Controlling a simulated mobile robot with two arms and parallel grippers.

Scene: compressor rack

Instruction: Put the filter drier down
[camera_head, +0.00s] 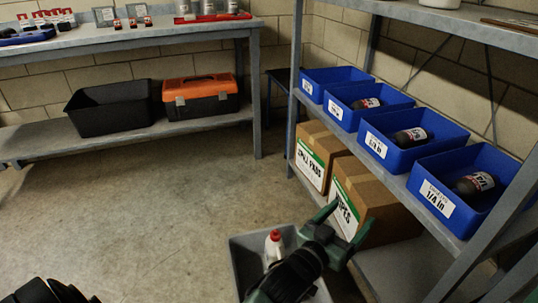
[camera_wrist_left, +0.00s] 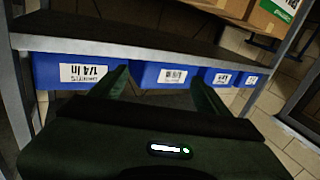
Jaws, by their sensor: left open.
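My left gripper (camera_head: 348,221) is open and empty, its two green fingers spread in front of the rack's lower level. In the left wrist view the fingers (camera_wrist_left: 160,74) stand apart with nothing between them, before the blue bins. Dark cylinders with white-and-red labels, which look like filter driers, lie in three bins: one (camera_head: 366,103) in the second bin, one (camera_head: 411,137) in the third, one (camera_head: 474,184) in the nearest bin (camera_head: 451,217), labelled 1/4 in. The leftmost blue bin (camera_head: 335,83) shows no drier. My right gripper is not in view.
Two cardboard boxes (camera_head: 381,197) (camera_head: 313,165) stand below the bins. A grey tote (camera_head: 247,258) with a white, red-capped bottle (camera_head: 274,247) is beside my left arm. A black bin (camera_head: 105,108) and orange toolbox (camera_head: 200,98) are under the bench.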

